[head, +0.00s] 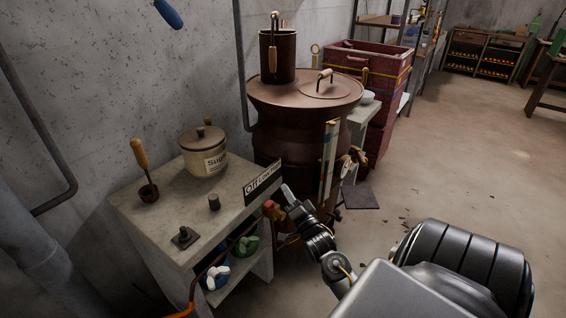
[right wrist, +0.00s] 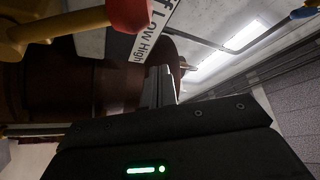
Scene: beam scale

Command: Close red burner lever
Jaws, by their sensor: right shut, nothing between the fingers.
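The red burner lever (head: 271,208) is at the right front edge of the concrete counter, just below the "Off Low High" label (head: 263,180). In the right wrist view the red lever end (right wrist: 130,12) and a yellow metal part show at the upper left, with the label (right wrist: 153,32) beside them. My right gripper (head: 287,191) is shut and empty, just right of the lever in the head view. Its closed fingers (right wrist: 159,86) point up below the label in the wrist view. Whether it touches the lever is unclear. My left gripper is out of view.
A sugar pot (head: 203,155), a wooden-handled cup (head: 148,191) and small dark weights stand on the counter (head: 225,222). A large copper still (head: 290,120) stands behind my right gripper. Red crates (head: 375,65) are farther back. Open floor (head: 460,150) lies to the right.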

